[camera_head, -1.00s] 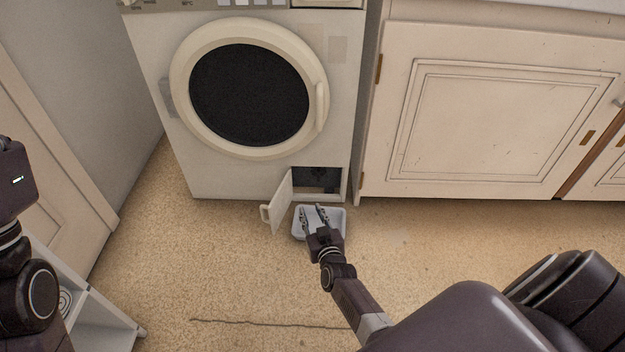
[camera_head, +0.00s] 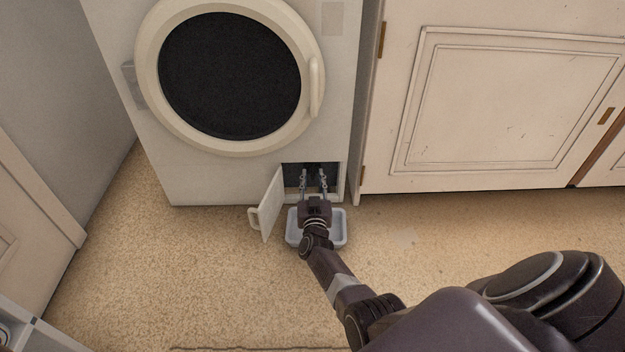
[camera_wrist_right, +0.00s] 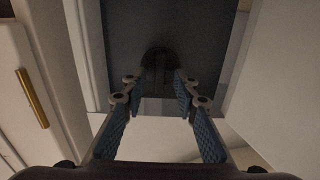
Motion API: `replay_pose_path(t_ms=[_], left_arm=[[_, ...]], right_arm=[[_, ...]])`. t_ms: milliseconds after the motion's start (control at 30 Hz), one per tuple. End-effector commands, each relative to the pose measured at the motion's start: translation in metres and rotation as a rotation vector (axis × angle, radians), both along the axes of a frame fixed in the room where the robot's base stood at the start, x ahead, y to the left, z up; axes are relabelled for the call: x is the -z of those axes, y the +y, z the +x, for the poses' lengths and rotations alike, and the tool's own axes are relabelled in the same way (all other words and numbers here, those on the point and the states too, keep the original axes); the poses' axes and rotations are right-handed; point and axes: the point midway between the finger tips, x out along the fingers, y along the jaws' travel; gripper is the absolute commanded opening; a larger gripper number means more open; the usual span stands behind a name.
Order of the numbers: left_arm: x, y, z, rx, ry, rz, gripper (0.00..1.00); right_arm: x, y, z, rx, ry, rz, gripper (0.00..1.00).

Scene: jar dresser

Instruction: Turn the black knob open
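The black knob (camera_wrist_right: 159,60) is inside the dark recess at the bottom of the washing machine. In the right wrist view it lies just beyond and between my fingertips, and its edges blend into the dark back wall. My right gripper (camera_head: 313,176) is at the mouth of the recess. It also shows in the right wrist view (camera_wrist_right: 155,85), with its fingers open, nothing between them and a gap on each side of the knob. The small hatch door (camera_head: 270,205) stands open to the left of the gripper. My left gripper is out of view.
The washing machine (camera_head: 170,180) has a round glass door above the recess. A shallow grey tray (camera_head: 340,238) lies on the floor below my right gripper. A cream cabinet (camera_head: 480,150) stands to the right. The floor around is mostly clear.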

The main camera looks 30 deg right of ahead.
Motion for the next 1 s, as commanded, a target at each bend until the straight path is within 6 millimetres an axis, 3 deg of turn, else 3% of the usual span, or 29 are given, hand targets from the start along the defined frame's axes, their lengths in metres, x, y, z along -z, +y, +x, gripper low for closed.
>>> replay_pose_path(t_ms=[133, 500, 767, 1000], left_arm=[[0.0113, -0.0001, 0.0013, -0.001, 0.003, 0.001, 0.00], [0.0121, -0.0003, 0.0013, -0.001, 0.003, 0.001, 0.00], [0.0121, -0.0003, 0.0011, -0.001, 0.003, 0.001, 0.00], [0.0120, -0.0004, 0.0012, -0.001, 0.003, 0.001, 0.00]], right_arm=[[0.0017, -0.0070, 0.0108, 0.001, -0.001, 0.000, 0.28], [-0.0003, -0.0092, 0.0148, 0.000, 0.000, 0.001, 0.28], [-0.0002, -0.0092, 0.0146, 0.000, 0.000, 0.001, 0.00], [-0.0002, -0.0090, 0.0145, 0.000, 0.001, -0.002, 0.00]])
